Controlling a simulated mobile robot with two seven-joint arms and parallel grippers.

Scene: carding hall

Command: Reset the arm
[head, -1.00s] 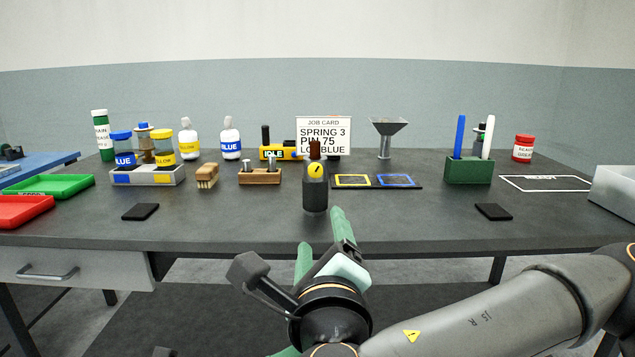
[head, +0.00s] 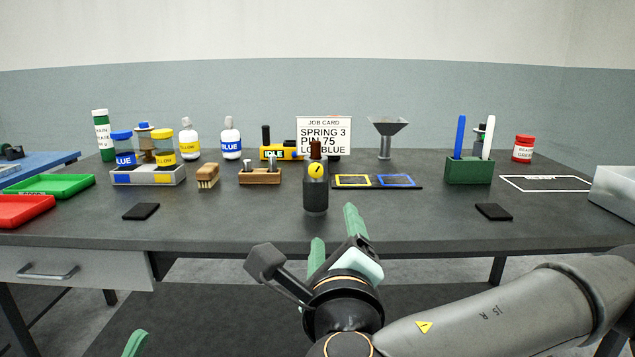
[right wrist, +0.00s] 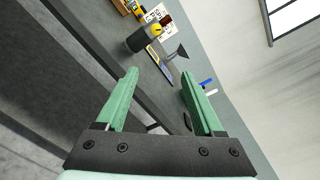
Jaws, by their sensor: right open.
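My right gripper (head: 335,228) is in front of the bench's front edge, low in the middle of the head view. Its two green fingers are apart with nothing between them. The right wrist view shows the same open, empty fingers (right wrist: 158,78), with the bench beyond them. Of my left gripper, only a green fingertip (head: 135,344) shows at the bottom left of the head view; the rest is out of frame. A dark cylinder (head: 316,195) with a yellow round mark and brown top stands on the bench beyond the right gripper, apart from it.
The dark bench (head: 240,225) carries a job card (head: 323,130), a wooden block (head: 260,177), a brush (head: 207,176), a green holder (head: 469,171) and a funnel (head: 387,128). Green (head: 50,184) and red (head: 22,208) trays are at left. A drawer (head: 80,270) hangs below.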

